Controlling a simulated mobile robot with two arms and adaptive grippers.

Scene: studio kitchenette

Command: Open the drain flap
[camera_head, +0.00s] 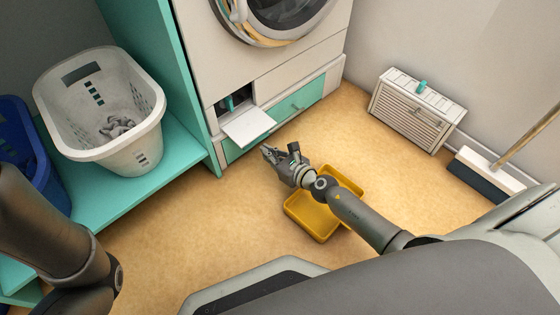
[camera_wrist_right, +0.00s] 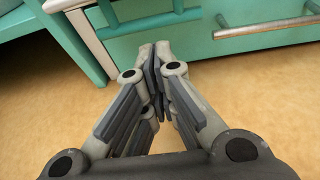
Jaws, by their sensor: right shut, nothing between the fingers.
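The drain flap (camera_head: 248,125) is a small white panel low on the front of the washing machine (camera_head: 270,60). It is swung down and sticks out from its dark opening, where a teal part (camera_head: 229,102) shows. In the right wrist view a pale edge (camera_wrist_right: 70,6) at the top left may be part of the flap. My right gripper (camera_head: 268,152) is just in front of and below the flap, apart from it. Its fingers are closed together and empty in the right wrist view (camera_wrist_right: 155,75). My left arm shows at the left, but its gripper is out of view.
A yellow tray (camera_head: 312,222) lies on the floor under my right arm. A teal drawer (camera_head: 300,98) with a handle is beside the flap. A white basket (camera_head: 130,155) stands on the teal shelf at left. A vent box (camera_head: 415,112) and a broom (camera_head: 487,170) are at right.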

